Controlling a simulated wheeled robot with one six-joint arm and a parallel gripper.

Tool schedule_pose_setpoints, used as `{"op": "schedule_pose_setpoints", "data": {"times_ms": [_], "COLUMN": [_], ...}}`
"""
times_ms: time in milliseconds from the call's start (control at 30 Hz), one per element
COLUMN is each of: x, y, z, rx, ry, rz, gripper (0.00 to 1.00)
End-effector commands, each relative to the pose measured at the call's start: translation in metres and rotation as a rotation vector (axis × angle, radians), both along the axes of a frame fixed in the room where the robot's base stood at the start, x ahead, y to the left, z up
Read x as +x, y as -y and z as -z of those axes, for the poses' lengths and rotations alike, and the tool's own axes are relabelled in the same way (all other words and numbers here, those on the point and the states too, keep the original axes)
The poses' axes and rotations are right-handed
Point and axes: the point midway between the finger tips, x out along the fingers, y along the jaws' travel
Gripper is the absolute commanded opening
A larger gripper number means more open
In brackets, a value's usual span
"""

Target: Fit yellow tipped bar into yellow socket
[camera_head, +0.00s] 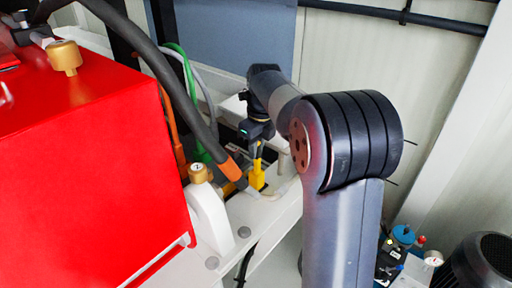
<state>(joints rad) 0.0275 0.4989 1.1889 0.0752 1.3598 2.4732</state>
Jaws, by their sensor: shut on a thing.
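My gripper (256,160) points down at the white frame beside the red pump housing and is shut. A yellow piece (257,179) shows right below its fingers, low on the frame. It fits the yellow tipped bar in my grip, but the bar's full shape is too small and partly covered to make out. I cannot clearly tell the yellow socket apart from this yellow piece, nor whether the tip is inside it or above it.
The red housing (90,150) fills the left. A thick black hose (165,75) with an orange end (229,168) runs down close to the gripper's left. A brass fitting (199,173) stands nearby. Green and orange cables hang behind. The white frame (262,220) is bare in front.

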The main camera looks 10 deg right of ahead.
Motion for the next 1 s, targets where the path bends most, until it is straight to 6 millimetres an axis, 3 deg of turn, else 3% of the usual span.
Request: {"op": "schedule_pose_setpoints", "data": {"times_ms": [633,667,700,900,1000], "x": [0.000,0.000,0.000,0.000,0.000], "y": [0.000,0.000,0.000,0.000,0.000], "z": [0.011,0.011,0.011,0.011,0.011], "rx": [0.000,0.001,0.000,0.000,0.000], "ry": [0.001,0.001,0.001,0.001,0.001], "rz": [0.000,0.000,0.000,0.000,0.000], "gripper": [0.00,0.14,0.18,0.34,0.35]}}
